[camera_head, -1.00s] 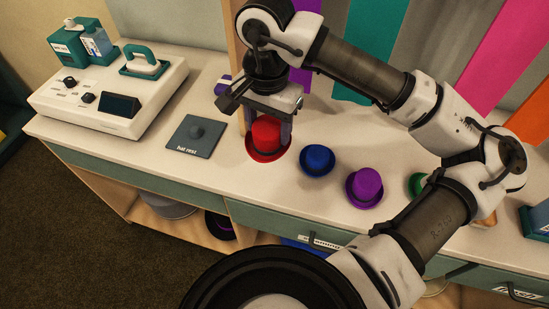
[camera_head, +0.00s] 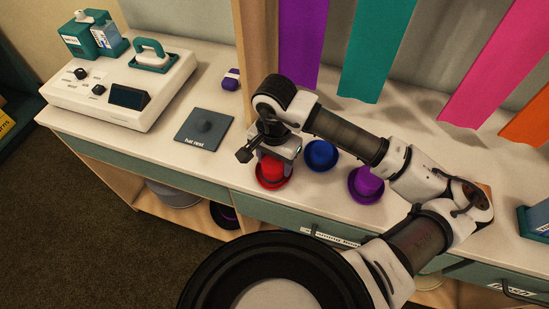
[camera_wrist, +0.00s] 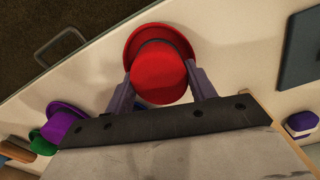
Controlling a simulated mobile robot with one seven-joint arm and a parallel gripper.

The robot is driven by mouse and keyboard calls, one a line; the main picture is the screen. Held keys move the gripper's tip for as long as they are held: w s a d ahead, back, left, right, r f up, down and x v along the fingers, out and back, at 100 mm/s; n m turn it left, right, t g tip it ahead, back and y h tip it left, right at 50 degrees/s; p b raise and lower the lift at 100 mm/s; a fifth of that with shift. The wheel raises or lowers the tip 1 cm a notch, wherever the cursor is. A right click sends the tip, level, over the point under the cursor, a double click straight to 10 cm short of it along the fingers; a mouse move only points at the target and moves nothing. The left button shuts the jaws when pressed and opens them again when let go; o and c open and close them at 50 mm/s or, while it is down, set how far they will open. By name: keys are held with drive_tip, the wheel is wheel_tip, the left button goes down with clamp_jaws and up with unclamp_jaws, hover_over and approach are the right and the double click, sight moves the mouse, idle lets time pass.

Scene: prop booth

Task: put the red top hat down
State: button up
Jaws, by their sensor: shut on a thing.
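The red top hat (camera_head: 271,173) is upright near the counter's front edge, between the hat rest and the blue hat. My gripper (camera_head: 272,164) is above it, pointing down, its fingers shut on the crown. In the wrist view the red hat (camera_wrist: 160,72) sits between the two fingers, with its brim beyond them. The hat is at or very close to the counter top; I cannot tell if the brim touches it. My gripper hides part of the crown in the head view.
The grey hat rest pad (camera_head: 204,125) lies left of the red hat. A blue hat (camera_head: 320,154) and a purple hat (camera_head: 367,184) stand to the right. A green hat (camera_wrist: 40,145) shows in the wrist view. A white console (camera_head: 120,85) fills the counter's left end.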

drive_tip(key=shift+f+b, duration=0.15)
drive_tip(key=shift+b, duration=0.15)
drive_tip(key=o, duration=1)
drive_tip(key=shift+c, duration=0.2)
